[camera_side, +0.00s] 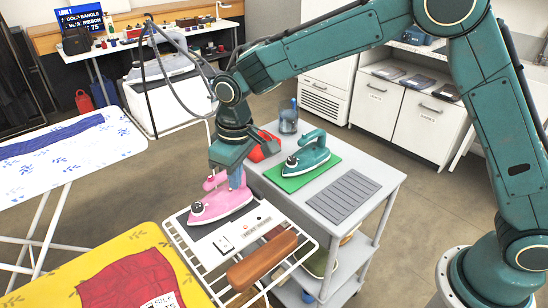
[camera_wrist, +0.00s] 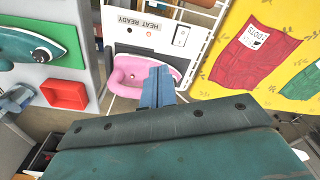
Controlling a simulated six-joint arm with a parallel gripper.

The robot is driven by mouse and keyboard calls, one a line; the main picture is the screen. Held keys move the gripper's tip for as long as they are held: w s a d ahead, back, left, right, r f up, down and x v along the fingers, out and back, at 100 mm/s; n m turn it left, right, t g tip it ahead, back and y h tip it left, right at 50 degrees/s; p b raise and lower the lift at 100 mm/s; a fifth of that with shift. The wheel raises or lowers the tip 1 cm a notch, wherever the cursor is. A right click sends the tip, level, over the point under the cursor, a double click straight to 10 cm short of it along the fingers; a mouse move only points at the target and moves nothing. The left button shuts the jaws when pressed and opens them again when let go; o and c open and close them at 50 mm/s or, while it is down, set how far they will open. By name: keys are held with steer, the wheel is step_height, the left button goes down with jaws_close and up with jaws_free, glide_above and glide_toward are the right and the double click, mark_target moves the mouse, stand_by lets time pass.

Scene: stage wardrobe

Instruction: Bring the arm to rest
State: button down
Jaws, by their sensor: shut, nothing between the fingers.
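My gripper (camera_side: 233,166) is shut with nothing between its fingers. In the side view it points down just behind and above the pink iron (camera_side: 222,204), close to its handle. In the wrist view the closed fingers (camera_wrist: 159,78) overlap the pink iron (camera_wrist: 140,74); I cannot tell whether they touch it. The pink iron sits on the dark pad of a white rest labelled "HEAT READY" (camera_side: 240,238), at the end of the yellow ironing board.
A teal iron (camera_side: 308,155) stands on a green mat on the grey cart (camera_side: 375,178), with a red bin (camera_wrist: 65,94) beside it. The yellow board (camera_side: 145,242) holds a red garment. A white-and-blue board (camera_side: 90,155) stands at left. Bare floor (camera_side: 425,190) lies right of the cart.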

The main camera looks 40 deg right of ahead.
steer(key=s+d+r+m+t, duration=0.2)
steer(key=s+d+r, duration=1)
steer(key=d+r, duration=0.2)
steer(key=s+d+m+t, duration=0.1)
steer(key=s+d, duration=0.2)
steer(key=s, duration=0.5)
steer(key=s+d+m+t, duration=0.1)
steer(key=s+d, duration=0.3)
steer(key=s, duration=0.5)
steer(key=shift+r+m+t, duration=0.15)
steer(key=shift+m+t, duration=0.25)
steer(key=shift+m, duration=0.1)
